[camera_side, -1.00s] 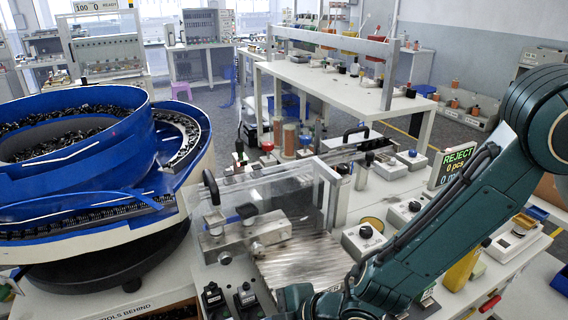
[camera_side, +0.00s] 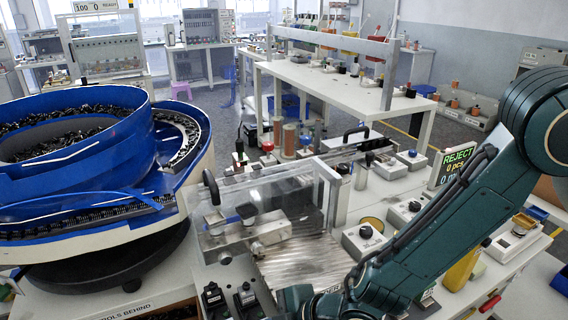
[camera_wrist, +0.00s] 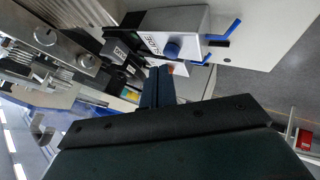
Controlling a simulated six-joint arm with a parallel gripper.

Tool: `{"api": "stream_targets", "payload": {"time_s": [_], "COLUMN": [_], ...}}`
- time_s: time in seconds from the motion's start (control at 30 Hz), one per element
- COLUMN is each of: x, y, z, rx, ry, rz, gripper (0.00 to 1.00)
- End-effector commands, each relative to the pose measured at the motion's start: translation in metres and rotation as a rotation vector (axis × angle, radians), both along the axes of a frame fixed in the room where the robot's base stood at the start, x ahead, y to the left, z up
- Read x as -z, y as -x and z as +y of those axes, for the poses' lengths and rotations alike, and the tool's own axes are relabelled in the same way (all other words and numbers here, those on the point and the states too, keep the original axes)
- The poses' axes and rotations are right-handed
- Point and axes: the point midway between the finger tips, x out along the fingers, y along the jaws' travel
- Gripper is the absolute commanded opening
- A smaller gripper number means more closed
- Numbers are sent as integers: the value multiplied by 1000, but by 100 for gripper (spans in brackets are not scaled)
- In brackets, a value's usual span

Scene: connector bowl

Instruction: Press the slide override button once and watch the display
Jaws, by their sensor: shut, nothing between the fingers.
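In the wrist view, a round blue button (camera_wrist: 172,50) sits on the face of a white box (camera_wrist: 188,32). The lettering beside it appears to read SLIDE. My gripper (camera_wrist: 160,72) is shut and empty, with its fingertips just below the button in the picture. I cannot tell whether they touch it. The display (camera_side: 457,168) is at the right in the side view. It reads REJECT in green, with 0 pcs below in orange; the lowest line is partly hidden by my arm. The button and my fingertips are not visible in the side view.
A blue bowl feeder (camera_side: 75,150) full of small dark parts stands at the left. A clear cover (camera_side: 290,195) stands over the metal track in the middle. A grey knob box (camera_side: 365,243) is near my arm. Blue brackets (camera_wrist: 225,38) stick out beside the button box.

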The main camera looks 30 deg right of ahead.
Motion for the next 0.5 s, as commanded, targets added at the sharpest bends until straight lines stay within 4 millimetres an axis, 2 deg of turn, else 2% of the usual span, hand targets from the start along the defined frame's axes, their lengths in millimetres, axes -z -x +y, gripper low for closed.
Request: {"api": "stream_targets", "payload": {"time_s": [0.5], "x": [6], "y": [0], "z": [0], "rx": [0], "ry": [0], "rz": [0], "gripper": [0]}}
